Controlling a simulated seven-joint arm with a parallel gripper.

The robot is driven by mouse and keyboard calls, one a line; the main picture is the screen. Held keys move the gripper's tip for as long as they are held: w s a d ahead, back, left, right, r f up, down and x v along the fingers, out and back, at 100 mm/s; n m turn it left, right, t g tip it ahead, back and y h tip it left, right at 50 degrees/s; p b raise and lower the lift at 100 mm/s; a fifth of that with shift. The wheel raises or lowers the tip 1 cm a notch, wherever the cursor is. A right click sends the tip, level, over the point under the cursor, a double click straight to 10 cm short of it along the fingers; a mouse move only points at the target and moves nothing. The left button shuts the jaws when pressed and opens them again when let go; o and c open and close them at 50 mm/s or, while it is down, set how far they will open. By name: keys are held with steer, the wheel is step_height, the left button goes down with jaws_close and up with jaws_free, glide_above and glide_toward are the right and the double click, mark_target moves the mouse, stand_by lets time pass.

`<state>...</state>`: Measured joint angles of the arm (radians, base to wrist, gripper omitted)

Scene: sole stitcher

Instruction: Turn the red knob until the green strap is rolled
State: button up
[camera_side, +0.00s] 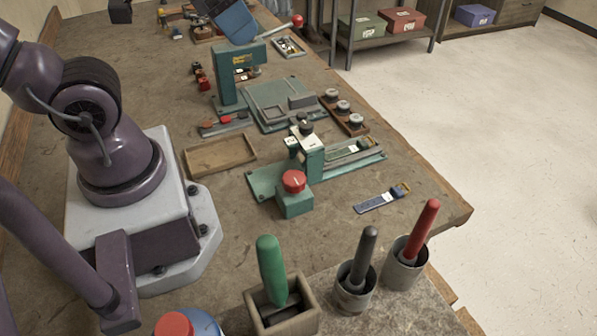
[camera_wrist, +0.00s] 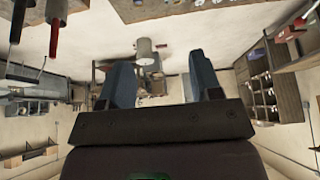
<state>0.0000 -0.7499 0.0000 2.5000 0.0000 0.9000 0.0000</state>
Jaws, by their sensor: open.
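The red knob (camera_side: 293,181) sits on top of a small green block at the front of the green stitching machine (camera_side: 312,160) in the side view. A flat green strap (camera_side: 348,151) with a pale patch lies along the machine's bed, behind and right of the knob. It looks laid out flat, partly hidden by the machine's post. My gripper (camera_wrist: 160,58) shows in the wrist view with its two blue-grey fingers wide apart and nothing between them. It is not seen near the knob in the side view. I cannot make out the knob in the wrist view.
A blue strap (camera_side: 382,198) lies right of the machine. Green, black and red handles (camera_side: 272,268) stand upright in holders at the front. An empty wooden tray (camera_side: 220,155) lies left of the machine. Another green machine (camera_side: 229,75) stands behind. The wrist view looks upside down across the room.

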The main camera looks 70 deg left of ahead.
stand_by(0.4)
steer(key=shift+o, duration=1.3)
steer(key=shift+a, duration=0.15)
steer(key=n+g, duration=0.6)
steer(key=n, duration=0.3)
glide_toward(294, 177)
step_height(294, 177, down, 9)
steer(key=shift+s+f, duration=0.15)
steer(key=shift+f, duration=0.1)
steer(key=c, duration=0.9)
